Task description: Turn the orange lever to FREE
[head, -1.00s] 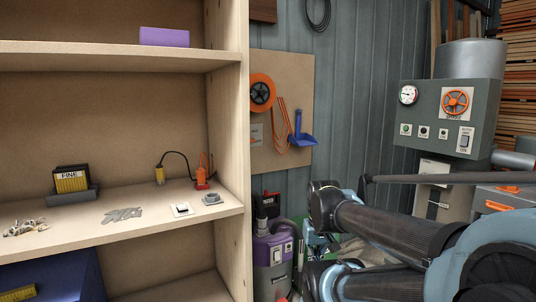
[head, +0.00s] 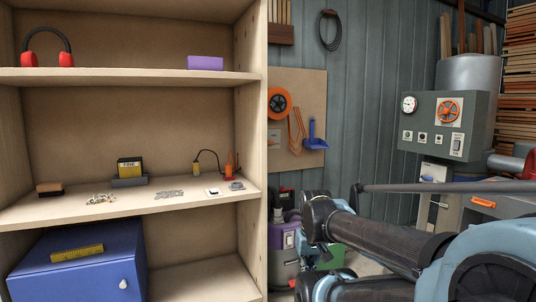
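I cannot make out a lever marked FREE in the head view. An orange handwheel (head: 450,111) sits on the grey control panel (head: 473,130) at the right, with a gauge (head: 409,104) and small knobs beside it. A small upright orange object (head: 229,165) stands on the middle shelf; I cannot tell if it is a lever. My arm's dark and light-blue links fill the lower right and hide part of what is behind. My gripper is not in view.
A wooden shelf unit (head: 252,120) fills the left, holding a blue cabinet (head: 70,275), red ear defenders (head: 66,60) and a purple block (head: 205,63). A pegboard (head: 315,95) hangs on the grey wall. A drawer unit with an orange handle (head: 482,203) stands at far right.

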